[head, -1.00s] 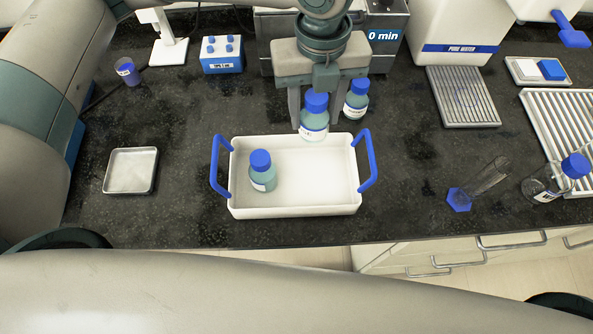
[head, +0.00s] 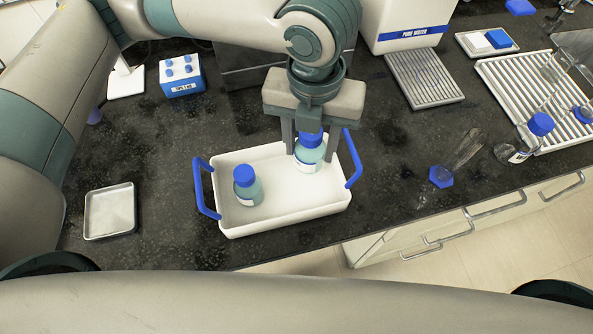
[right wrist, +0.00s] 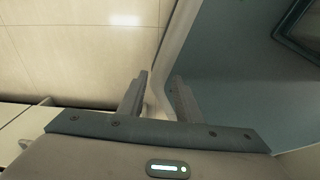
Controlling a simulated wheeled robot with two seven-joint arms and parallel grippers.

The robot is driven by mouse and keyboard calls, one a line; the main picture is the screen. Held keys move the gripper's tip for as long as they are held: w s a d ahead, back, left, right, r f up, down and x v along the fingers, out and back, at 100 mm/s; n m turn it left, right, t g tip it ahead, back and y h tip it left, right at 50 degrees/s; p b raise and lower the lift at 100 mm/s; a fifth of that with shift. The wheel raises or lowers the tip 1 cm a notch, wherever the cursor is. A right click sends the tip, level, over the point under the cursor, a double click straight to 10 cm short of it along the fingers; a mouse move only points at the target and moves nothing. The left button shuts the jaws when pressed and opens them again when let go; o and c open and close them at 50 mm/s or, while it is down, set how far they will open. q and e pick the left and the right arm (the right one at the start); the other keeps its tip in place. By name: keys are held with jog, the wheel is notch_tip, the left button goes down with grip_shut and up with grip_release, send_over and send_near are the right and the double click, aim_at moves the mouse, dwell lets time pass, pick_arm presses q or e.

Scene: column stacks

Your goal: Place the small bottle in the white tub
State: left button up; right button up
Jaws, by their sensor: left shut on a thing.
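The white tub (head: 270,225) with blue side handles sits on the dark bench in the head view. One small bottle (head: 248,191) with a blue cap stands inside its left part. My left gripper (head: 309,150) points down over the tub's right part and is shut on another blue-capped small bottle (head: 309,157), upright with a white label. The picture does not settle whether this bottle touches the tub floor. My right gripper (right wrist: 160,77) shows in the right wrist view, its fingers apart with nothing between them.
A metal tray (head: 109,212) lies left of the tub. A blue rack (head: 181,77) stands behind. Bench between tub and cylinder is clear.

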aim_at(309, 158)
pick_arm(q)
notch_tip(309, 158, down, 4)
jog(key=shift+r+p, duration=0.1)
jog(key=shift+p, duration=0.25)
jog(key=shift+f, duration=0.4)
pick_arm(e)
jog(key=shift+s+a+r, duration=0.1)
jog(key=shift+a+r, duration=0.35)
jog(key=shift+a, duration=0.3)
jog(key=shift+d, duration=0.1)
pick_arm(q)
jog(key=shift+f, duration=0.6)
notch_tip(309, 158, down, 2)
jog(key=shift+f+p, duration=0.2)
jog(key=shift+p, duration=0.25)
jog(key=shift+f, duration=0.1)
pick_arm(e)
jog(key=shift+d+r, duration=0.4)
jog(key=shift+r, duration=0.05)
pick_arm(q)
jog(key=shift+f, duration=0.15)
pick_arm(e)
jog(key=shift+f, duration=0.1)
